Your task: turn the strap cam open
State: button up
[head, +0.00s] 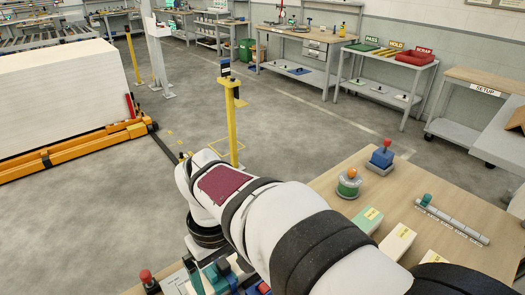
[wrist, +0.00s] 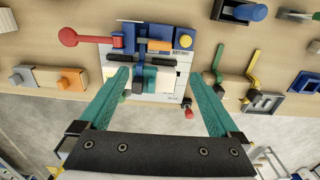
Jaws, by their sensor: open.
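In the wrist view, a fixture on a white plate (wrist: 174,99) lies just beyond and between my gripper's fingertips. It carries blue and dark clamp parts, an orange block (wrist: 159,45), a yellow round button (wrist: 185,41) and a red lever (wrist: 90,39) with a round end sticking out left. I cannot tell which part is the strap cam. My gripper (wrist: 160,76) has two teal fingers spread wide, with nothing between them in its grip. The left fingertip overlaps the plate in the picture; contact cannot be told. In the head view, my arm hides most of the fixture.
In the wrist view, grey and orange blocks (wrist: 72,79) stand left, and green and yellow levers (wrist: 253,66) stand right. A small red-knobbed post (wrist: 188,112) is near the right finger. In the head view, a blue block with a red knob (head: 381,158) stands on the wooden bench (head: 330,178).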

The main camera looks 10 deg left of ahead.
notch_tip(320, 180, down, 15)
jog(key=shift+d+r, duration=0.1)
jog(key=c, duration=1.4)
